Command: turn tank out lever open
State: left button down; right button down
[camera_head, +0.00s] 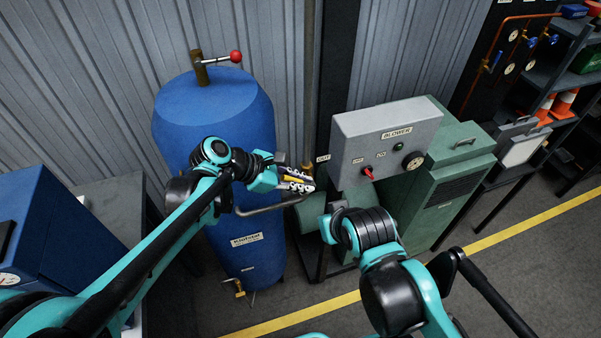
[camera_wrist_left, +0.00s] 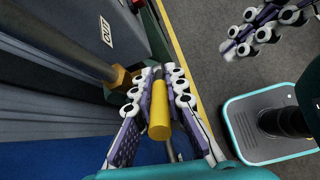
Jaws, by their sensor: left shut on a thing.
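My left gripper (camera_head: 305,183) is at the right side of the blue tank, by the pipe at the OUT label (camera_head: 323,158). In the left wrist view, its fingers (camera_wrist_left: 158,85) are shut on a yellow lever handle (camera_wrist_left: 159,112), one finger on each side. The handle lies lengthwise between them. A brass fitting (camera_wrist_left: 118,80) on a vertical pipe is just left of the fingertips, near the OUT label (camera_wrist_left: 106,32). The fingers hide the lever's far end. My right gripper's fingers (camera_wrist_left: 262,26) show at the top right there; whether they are open is unclear.
The blue tank (camera_head: 215,115) has a red-ball lever (camera_head: 236,57) on top and a small yellow valve (camera_head: 238,287) low down. The grey blower panel (camera_head: 390,135) with a red switch (camera_head: 367,172) stands close right of my left gripper.

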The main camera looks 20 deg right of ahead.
pick_arm(q)
jog(key=y+p, duration=0.1)
jog(key=d+r+y+p, duration=0.1)
jog(key=y, duration=0.1)
jog(key=shift+r+p, duration=0.1)
jog(key=shift+p, duration=0.2)
jog(key=shift+d+y+p, duration=0.2)
jog(key=shift+y+p, duration=0.45)
jog(key=shift+y, duration=0.15)
jog(key=y, duration=0.1)
jog(key=y+p, duration=0.1)
jog(key=shift+d+r+y, duration=0.1)
jog(key=shift+d+y, duration=0.2)
jog(key=shift+d, duration=0.05)
jog(key=shift+d+y+p, duration=0.2)
jog(key=shift+y, duration=0.5)
jog(key=shift+d+y+p, duration=0.15)
jog(key=shift+y, duration=0.55)
jog(key=c, duration=1.6)
grip_release()
jog(key=shift+o, duration=0.2)
